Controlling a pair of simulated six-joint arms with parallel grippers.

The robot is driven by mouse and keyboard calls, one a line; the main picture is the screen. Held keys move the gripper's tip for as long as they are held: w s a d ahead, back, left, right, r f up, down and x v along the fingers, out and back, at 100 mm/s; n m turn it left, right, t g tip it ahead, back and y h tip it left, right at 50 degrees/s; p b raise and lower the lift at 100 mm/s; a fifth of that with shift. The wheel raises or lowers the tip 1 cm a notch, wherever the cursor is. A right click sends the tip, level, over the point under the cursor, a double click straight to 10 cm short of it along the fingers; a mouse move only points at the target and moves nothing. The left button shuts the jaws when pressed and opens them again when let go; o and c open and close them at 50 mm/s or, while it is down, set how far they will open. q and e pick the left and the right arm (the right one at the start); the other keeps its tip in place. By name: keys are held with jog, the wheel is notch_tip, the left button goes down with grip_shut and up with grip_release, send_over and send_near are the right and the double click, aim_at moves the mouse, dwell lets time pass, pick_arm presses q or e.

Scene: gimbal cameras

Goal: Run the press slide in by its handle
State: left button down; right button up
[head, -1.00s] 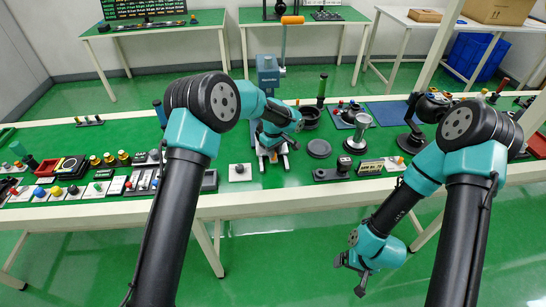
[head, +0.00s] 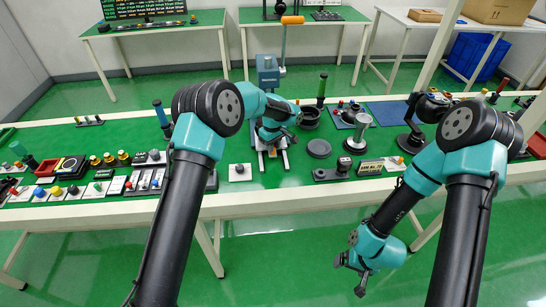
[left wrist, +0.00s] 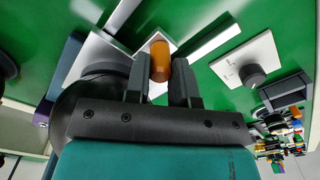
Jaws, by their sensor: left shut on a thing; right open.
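The press (head: 268,72) is a blue-grey column at the back of the green bench, with a tall lever that has an orange grip (head: 292,20). Its slide runs between two pale rails (head: 261,160) pointing toward me. My left gripper (head: 271,143) is over the rails in front of the press. In the left wrist view the orange slide handle (left wrist: 160,62) stands between the two fingers of my left gripper (left wrist: 160,75), which is shut on it. My arm hides most of the slide in the head view. My right gripper (head: 355,272) is open and empty, low before the bench's front edge.
A white plate with a black knob (head: 240,172) lies left of the rails; it also shows in the left wrist view (left wrist: 250,70). A dark round disc (head: 319,149) lies to their right. Rows of buttons and switches fill the bench's left side.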

pick_arm(q)
jog(key=shift+w+a, duration=0.2)
jog(key=shift+w, duration=0.85)
jog(key=shift+w+a, duration=0.15)
jog(key=shift+w, duration=0.95)
jog(key=shift+w+a+r, duration=0.1)
jog(key=shift+w+r, duration=0.05)
jog(key=c, duration=1)
grip_release()
notch_tip(320, 180, up, 17)
jog(key=shift+r, duration=0.1)
